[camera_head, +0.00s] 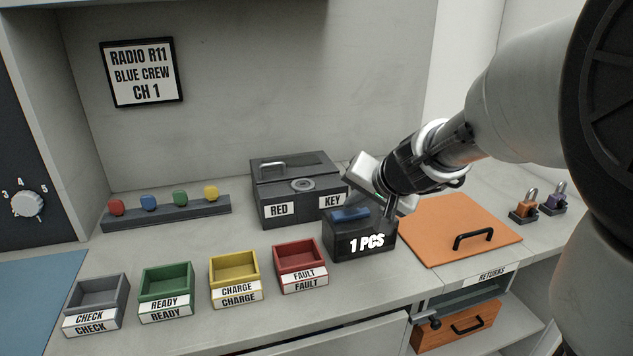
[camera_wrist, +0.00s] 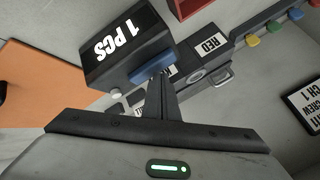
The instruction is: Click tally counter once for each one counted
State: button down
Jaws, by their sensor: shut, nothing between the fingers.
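The tally counter (camera_head: 362,240) is a black box on the counter with a blue button on top and "1 PCS" on its front. In the wrist view the tally counter (camera_wrist: 115,45) is at upper left, with its blue button (camera_wrist: 152,66) and a small white knob on its side. My gripper (camera_wrist: 162,78) is shut and empty, its fingertips close to the blue button. I cannot tell whether they touch it. In the head view my gripper's hand is above and behind the tally counter, and its fingertips are hard to make out.
A dark lidded box (camera_head: 290,190) labelled RED KEY stands just behind the tally counter. Grey, green, yellow and red bins (camera_head: 301,265) line the front left. An orange panel with a handle (camera_head: 440,225) lies to the right, and two padlocks (camera_head: 524,207) stand beyond it.

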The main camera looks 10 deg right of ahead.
aim_at(353, 215)
jog(key=shift+f, duration=0.3)
jog(key=shift+r, duration=0.15)
dwell(0.4)
jog(key=shift+r+p, duration=0.45)
jog(key=shift+r, duration=0.35)
notch_tip(353, 215, up, 5)
jog(key=p, duration=0.4)
dwell(0.4)
